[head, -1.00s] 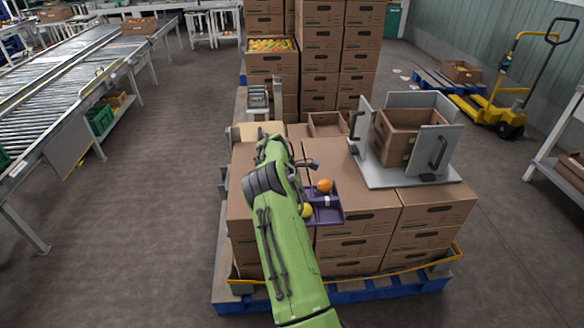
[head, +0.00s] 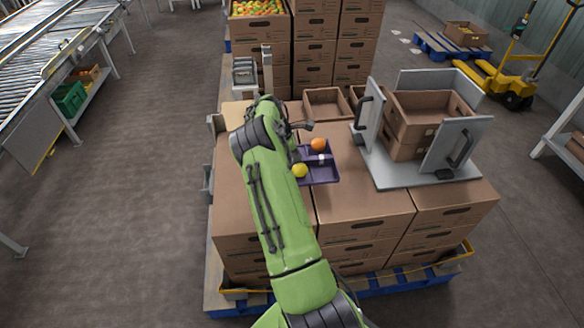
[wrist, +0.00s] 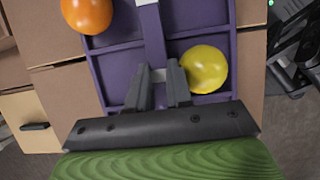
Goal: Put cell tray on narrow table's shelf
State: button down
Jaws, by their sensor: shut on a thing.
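In the wrist view, my gripper (wrist: 160,72) is shut on the central divider of the cell tray (wrist: 122,68), between the two tomatoes. My arm hides the tray's left part in the head view. I cannot tell whether the tray touches the cartons. No table is clearly identifiable as the narrow one.
A grey fixture (head: 400,178) with upright plates and brown crates stands right of the tray. Tall carton stacks (head: 316,50) rise behind. A grey table with a shelf (head: 562,148) is cut off at the right edge. Open floor (head: 130,190) lies left, towards the roller conveyor (head: 60,50).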

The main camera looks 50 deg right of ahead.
notch_tip(320, 180, down, 7)
jog(key=shift+f+b, duration=0.1)
jog(key=shift+b, duration=0.7)
jog(key=shift+f, duration=0.15)
jog(key=c, duration=1)
grip_release()
